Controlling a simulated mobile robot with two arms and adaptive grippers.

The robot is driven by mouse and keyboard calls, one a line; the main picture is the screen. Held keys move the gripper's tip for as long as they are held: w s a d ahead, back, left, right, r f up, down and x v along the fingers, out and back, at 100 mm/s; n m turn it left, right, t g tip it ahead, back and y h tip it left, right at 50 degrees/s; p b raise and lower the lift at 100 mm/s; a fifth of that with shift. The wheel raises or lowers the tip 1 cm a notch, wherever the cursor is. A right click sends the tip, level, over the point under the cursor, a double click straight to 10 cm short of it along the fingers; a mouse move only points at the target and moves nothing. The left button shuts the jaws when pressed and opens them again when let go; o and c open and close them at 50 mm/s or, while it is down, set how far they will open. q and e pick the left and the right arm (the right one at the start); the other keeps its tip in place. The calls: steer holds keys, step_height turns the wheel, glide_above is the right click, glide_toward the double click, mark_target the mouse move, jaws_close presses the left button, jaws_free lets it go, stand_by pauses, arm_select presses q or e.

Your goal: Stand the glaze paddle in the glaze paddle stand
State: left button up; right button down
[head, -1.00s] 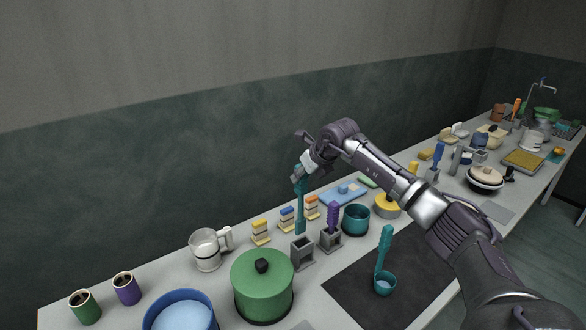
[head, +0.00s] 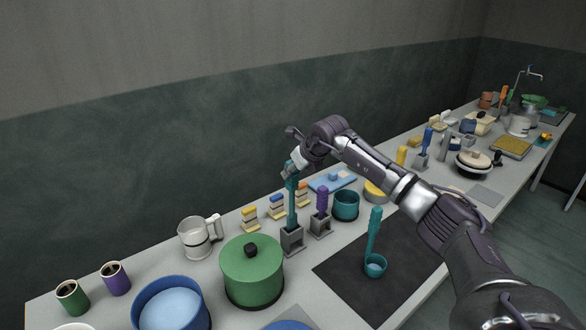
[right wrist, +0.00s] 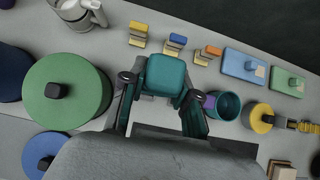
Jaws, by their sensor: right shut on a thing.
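The teal glaze paddle (head: 292,208) hangs upright from my right gripper (head: 290,173), which is shut on its upper end. Its lower end meets the open top of the grey square glaze paddle stand (head: 292,243); how deep it sits inside I cannot tell. In the right wrist view, the paddle's broad teal end (right wrist: 165,75) shows between the two fingers of the right gripper (right wrist: 162,90), and the stand is mostly hidden beneath. My left gripper is not in view.
A purple-handled tool (head: 322,198) stands in a similar grey holder just right. A green lidded pot (head: 252,275) is close at front left, a teal pot (head: 346,205) at right.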

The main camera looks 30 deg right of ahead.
mark_target(295, 190)
step_height(295, 190, down, 2)
steer(key=shift+f+b, duration=0.15)
steer(key=shift+b, duration=0.45)
steer(key=shift+f+b, duration=0.3)
steer(key=shift+f, duration=0.1)
step_height(295, 190, down, 2)
steer(key=shift+f+b, duration=0.25)
steer(key=shift+b, duration=0.6)
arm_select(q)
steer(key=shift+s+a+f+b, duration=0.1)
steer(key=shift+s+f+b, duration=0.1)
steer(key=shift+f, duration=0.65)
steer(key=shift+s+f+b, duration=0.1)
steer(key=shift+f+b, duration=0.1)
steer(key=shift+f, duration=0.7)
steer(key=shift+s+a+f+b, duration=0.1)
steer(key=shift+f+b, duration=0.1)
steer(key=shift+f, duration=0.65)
arm_select(e)
steer(key=shift+f, duration=0.9)
arm_select(q)
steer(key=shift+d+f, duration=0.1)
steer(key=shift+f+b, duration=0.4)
steer(key=shift+b, duration=0.05)
arm_select(e)
steer(key=shift+f, duration=0.55)
steer(key=c, duration=0.8)
jaws_free()
